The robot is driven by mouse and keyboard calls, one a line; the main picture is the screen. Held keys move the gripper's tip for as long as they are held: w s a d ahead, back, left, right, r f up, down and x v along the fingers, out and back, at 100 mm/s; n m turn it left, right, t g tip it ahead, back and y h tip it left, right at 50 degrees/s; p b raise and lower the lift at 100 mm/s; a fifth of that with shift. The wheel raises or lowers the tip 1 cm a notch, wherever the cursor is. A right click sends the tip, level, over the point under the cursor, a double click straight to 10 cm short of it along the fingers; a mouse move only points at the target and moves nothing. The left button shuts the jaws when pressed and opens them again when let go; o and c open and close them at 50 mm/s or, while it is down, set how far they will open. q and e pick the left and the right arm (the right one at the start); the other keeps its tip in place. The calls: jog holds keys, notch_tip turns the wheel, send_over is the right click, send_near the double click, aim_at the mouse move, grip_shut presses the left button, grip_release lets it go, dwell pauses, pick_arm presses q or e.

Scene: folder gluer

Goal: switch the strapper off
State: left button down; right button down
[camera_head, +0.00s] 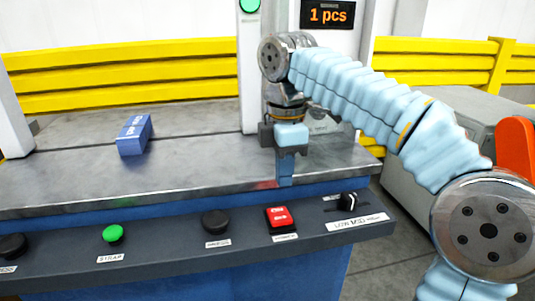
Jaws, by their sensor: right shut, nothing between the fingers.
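A red rocker switch (280,218) in a black frame sits on the dark front panel, with a small white label below it that is too small to read. I cannot tell for certain which way the rocker is tipped. My right gripper (285,182) points down, shut and empty, above the grey table's front edge. It is behind and above the red switch in the picture, apart from it. My left gripper is not in view.
The panel (165,241) also carries a green button (113,234) labelled STRAP, black buttons (216,221) and a black selector (348,201). A blue box (134,135) lies on the table (70,175). A display (328,14) reads "1 pcs". Yellow rails (130,75) stand behind.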

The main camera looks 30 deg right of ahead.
aim_at(281, 219)
notch_tip(281, 219, down, 8)
jog(key=b, duration=0.5)
jog(key=shift+w, duration=0.15)
jog(key=shift+f, duration=0.15)
dwell(0.3)
